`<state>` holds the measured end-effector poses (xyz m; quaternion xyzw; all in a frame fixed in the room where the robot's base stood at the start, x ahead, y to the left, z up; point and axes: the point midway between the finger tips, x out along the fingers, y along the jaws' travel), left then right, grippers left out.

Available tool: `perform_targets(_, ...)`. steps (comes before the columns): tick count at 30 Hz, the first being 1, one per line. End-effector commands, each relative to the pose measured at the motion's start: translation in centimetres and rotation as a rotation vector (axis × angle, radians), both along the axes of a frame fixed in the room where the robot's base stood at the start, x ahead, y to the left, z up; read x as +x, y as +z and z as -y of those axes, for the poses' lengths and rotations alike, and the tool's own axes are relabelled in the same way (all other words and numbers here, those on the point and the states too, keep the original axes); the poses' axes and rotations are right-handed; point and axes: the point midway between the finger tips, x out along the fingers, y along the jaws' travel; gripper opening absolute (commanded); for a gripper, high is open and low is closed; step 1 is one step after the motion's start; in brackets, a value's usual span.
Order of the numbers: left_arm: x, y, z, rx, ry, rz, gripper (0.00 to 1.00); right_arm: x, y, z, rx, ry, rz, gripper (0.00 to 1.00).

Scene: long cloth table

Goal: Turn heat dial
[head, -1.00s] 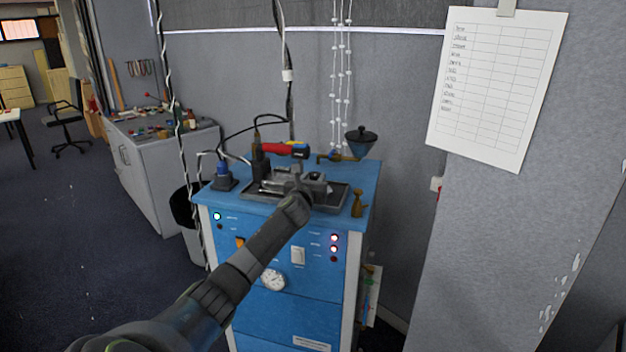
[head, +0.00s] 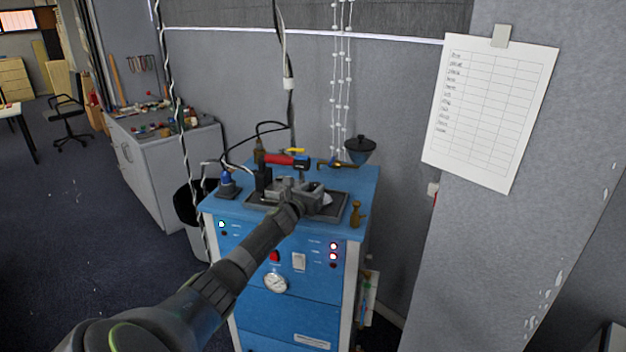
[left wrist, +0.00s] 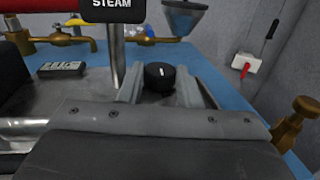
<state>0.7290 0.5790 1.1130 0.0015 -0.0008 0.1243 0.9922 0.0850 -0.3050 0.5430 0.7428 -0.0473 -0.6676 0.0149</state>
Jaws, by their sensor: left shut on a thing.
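The heat dial is a small black round knob (left wrist: 159,76) with a white mark on its top, standing on the metal top of the blue machine (head: 318,285). My left gripper (left wrist: 158,88) is shut on it, with one grey finger on each side of the knob. In the head view my left gripper (head: 312,194) reaches over the machine's drip tray and hides the dial. My right gripper is in neither view.
A black STEAM label (left wrist: 112,8) hangs close above the dial. Brass taps (left wrist: 65,38), a blue funnel (head: 360,149) and a brass fitting (head: 356,213) stand around the machine top. A grey wall (head: 500,230) is at right.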

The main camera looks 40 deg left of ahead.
Motion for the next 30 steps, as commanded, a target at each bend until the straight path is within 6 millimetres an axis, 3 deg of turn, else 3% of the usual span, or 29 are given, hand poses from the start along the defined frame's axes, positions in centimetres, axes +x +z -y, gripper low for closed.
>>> perform_targets(1, 0.0, 0.8, -0.2, 0.001, -0.016, 0.000, 0.08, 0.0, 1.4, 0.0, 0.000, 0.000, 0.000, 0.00)
perform_targets(6, -0.1, 0.6, -0.3, 0.001, -0.088, 0.005, 0.08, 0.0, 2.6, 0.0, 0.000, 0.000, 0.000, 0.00)
perform_targets(15, -0.2, 0.2, -0.5, 0.000, -0.207, 0.003, 0.08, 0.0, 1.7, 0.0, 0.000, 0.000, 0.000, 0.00)
perform_targets(26, -0.3, 0.1, -0.4, -0.003, -0.218, 0.000, 0.08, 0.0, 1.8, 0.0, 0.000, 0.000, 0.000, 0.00)
perform_targets(27, -0.3, 0.1, -0.4, -0.003, -0.218, -0.001, 0.35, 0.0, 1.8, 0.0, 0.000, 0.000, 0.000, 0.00)
perform_targets(30, -0.3, 0.1, -0.4, -0.003, -0.218, -0.001, 0.40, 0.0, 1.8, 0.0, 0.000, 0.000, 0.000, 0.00)
